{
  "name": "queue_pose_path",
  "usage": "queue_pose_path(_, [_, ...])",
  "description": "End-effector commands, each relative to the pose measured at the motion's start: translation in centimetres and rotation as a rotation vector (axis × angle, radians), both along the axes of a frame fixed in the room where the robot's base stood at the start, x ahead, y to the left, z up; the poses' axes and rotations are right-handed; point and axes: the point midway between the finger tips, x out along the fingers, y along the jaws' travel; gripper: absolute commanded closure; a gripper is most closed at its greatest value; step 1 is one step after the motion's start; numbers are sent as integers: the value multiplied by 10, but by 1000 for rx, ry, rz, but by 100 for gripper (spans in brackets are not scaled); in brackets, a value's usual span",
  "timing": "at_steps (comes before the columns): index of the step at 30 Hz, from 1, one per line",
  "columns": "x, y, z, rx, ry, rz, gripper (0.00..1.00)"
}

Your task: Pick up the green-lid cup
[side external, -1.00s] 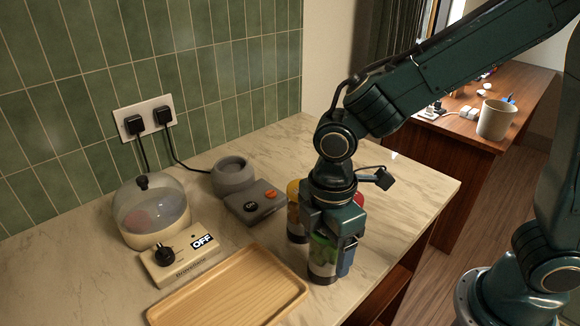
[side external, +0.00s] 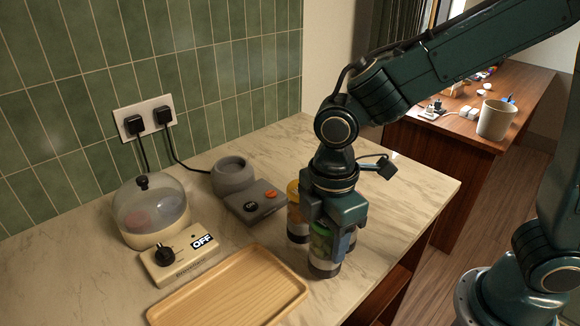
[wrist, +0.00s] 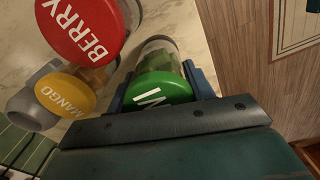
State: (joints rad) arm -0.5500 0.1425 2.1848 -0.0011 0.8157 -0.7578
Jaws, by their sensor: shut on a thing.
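The green-lid cup (side external: 322,266) is a clear cup with green contents, upright between the fingers of my gripper (side external: 331,238). Its green lid (wrist: 158,88) shows in the wrist view between the two fingers, with white letters partly hidden by my gripper. My gripper is shut on this cup from above. The cup is at or just above the counter; I cannot tell whether its base touches.
A yellow-lid MANGO cup (wrist: 65,94) and a red-lid BERRY cup (wrist: 85,32) stand close beside it. The yellow-lid cup (side external: 295,228) is just left. A wooden tray (side external: 228,290), control box (side external: 180,262), domed warmer (side external: 150,212) and grey device (side external: 245,195) occupy the counter.

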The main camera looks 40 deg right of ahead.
Motion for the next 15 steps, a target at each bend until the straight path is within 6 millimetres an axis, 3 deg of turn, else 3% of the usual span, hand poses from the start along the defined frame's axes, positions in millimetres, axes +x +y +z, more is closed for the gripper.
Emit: queue_pose_path(15, [1,0,102,4,-7,0,81])
